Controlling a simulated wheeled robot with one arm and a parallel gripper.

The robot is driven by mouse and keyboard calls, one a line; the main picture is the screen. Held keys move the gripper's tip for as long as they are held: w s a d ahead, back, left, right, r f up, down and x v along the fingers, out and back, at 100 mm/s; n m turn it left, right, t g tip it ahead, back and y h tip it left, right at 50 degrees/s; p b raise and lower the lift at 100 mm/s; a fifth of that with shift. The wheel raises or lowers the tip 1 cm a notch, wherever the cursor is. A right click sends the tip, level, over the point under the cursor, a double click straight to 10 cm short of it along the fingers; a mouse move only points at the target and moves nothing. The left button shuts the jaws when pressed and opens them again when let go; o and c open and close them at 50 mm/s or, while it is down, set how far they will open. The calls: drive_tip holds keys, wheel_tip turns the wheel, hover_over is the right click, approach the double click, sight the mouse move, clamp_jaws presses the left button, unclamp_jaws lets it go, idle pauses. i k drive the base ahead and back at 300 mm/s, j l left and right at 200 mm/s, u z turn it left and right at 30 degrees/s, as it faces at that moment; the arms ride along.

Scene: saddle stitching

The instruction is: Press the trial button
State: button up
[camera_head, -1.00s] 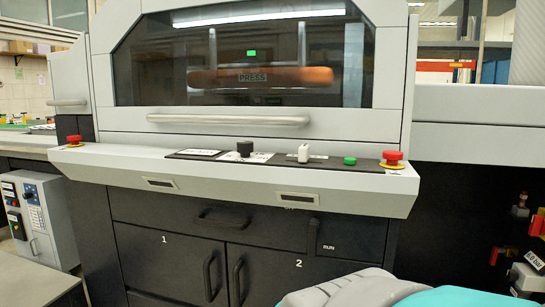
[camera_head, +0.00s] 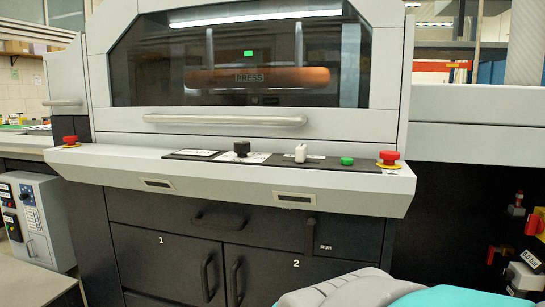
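A green button (camera_head: 347,161) sits on the dark strip of the machine's sloping control ledge (camera_head: 240,178). Left of it on the ledge are a white switch (camera_head: 301,153) and a black rotary knob (camera_head: 242,148). Red mushroom buttons stand at the ledge's right end (camera_head: 388,158) and left end (camera_head: 70,141). The labels beside these controls are too small to read, so I cannot tell which one is marked trial. My gripper is not in view. A grey and teal part of my own body shows at the bottom right, apart from the ledge.
A window (camera_head: 240,95) marked PRESS and a long handle (camera_head: 225,120) are above the ledge. Dark doors numbered 1 (camera_head: 165,262) and 2 are below. A grey control box (camera_head: 38,220) stands at left. Valves and red fittings (camera_head: 517,205) are at right.

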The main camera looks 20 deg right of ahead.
sight(344, 161)
drive_tip(key=l+z, duration=0.15)
drive_tip(key=z, duration=0.3)
drive_tip(key=l+z, duration=0.15)
drive_tip(key=z, duration=0.25)
drive_tip(key=l+z, duration=0.15)
drive_tip(key=z, duration=0.3)
drive_tip(key=l+z, duration=0.15)
drive_tip(key=z, duration=0.25)
